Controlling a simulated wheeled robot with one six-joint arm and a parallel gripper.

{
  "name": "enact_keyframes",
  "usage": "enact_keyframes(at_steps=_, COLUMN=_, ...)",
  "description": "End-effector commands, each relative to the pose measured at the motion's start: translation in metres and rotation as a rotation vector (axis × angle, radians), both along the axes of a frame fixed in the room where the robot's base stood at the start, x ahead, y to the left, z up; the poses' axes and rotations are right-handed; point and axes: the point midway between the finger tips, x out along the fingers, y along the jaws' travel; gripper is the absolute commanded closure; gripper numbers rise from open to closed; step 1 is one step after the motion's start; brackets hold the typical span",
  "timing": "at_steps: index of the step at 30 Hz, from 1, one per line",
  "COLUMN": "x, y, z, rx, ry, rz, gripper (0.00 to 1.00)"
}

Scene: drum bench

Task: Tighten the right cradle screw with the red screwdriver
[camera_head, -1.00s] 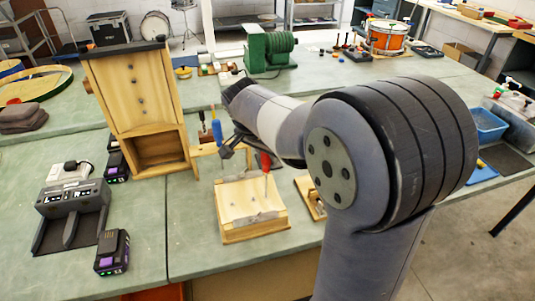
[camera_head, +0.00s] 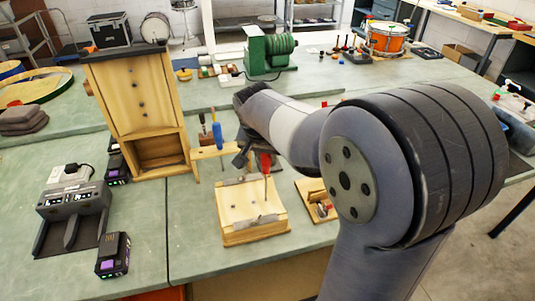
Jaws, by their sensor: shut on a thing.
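The red screwdriver (camera_head: 266,163) stands upright over the right rear part of the pale wooden cradle block (camera_head: 240,205), its thin shaft pointing down. My gripper (camera_head: 254,160) is at the red handle and shut on it; my arm's wrist partly hides the fingers. Grey metal pieces lie along the block's rear edge and front edge. The right cradle screw is too small to make out, and I cannot tell whether the tip touches it.
A blue-handled screwdriver (camera_head: 217,132) stands in a wooden rack (camera_head: 208,152) behind the block. A tall wooden cabinet (camera_head: 140,110) stands to the left. A small wooden piece (camera_head: 318,200) lies right of the block. A charger (camera_head: 72,205) and batteries are at left.

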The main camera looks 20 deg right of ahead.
Motion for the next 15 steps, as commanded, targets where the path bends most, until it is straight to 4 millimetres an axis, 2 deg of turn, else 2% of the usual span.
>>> enact_keyframes(at_steps=15, x=0.0018, y=0.0028, z=0.0022, rx=0.002, ry=-0.002, rz=0.423, gripper=1.0)
